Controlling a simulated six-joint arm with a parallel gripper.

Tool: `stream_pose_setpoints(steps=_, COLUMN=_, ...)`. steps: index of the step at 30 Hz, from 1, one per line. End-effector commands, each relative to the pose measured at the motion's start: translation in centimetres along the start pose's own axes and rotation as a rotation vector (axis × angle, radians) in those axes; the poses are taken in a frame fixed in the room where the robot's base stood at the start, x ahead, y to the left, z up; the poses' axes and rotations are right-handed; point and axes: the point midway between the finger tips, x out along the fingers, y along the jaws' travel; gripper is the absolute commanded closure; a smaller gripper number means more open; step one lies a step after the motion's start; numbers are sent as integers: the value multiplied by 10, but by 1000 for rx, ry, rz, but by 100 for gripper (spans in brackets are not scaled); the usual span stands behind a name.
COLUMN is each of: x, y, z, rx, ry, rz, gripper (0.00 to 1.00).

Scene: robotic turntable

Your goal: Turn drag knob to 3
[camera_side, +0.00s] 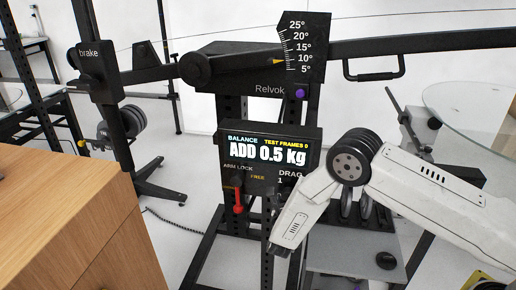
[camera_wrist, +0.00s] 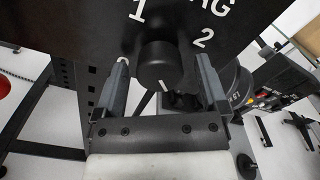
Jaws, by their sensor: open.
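The drag knob (camera_wrist: 157,62) is a round black knob on the black control panel (camera_wrist: 90,22) in the wrist view. A short white mark shows on its lower front face. The printed numbers 1 and 2 stand to its upper left and upper right; I see no 3. My gripper (camera_wrist: 163,68) is open, with one finger on each side of the knob and a visible gap to both. In the side view, the panel (camera_side: 226,150) carries the label DRAG with a 1 beneath it.
A red arm lock lever (camera_side: 238,200) hangs on the panel left of my arm, near the word FREE. The panel's screen (camera_side: 267,149) reads ADD 0.5 kg. A wooden cabinet (camera_side: 70,220) is at left, a glass table (camera_side: 475,115) at right. A purple knob (camera_side: 300,93) sits above the panel.

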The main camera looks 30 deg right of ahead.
Motion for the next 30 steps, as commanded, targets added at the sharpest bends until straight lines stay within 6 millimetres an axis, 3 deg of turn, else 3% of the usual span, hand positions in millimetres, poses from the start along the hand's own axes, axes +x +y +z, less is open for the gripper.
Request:
stream_pose_setpoints(steps=8, x=-7, y=0, z=0, rx=-1, ry=-1, rz=1, gripper=7)
stream_pose_setpoints(steps=24, x=-69, y=1, z=0, rx=0, ry=-1, rz=2, gripper=7)
stream_pose_setpoints(steps=30, x=-78, y=0, z=0, rx=0, ry=-1, rz=0, gripper=7)
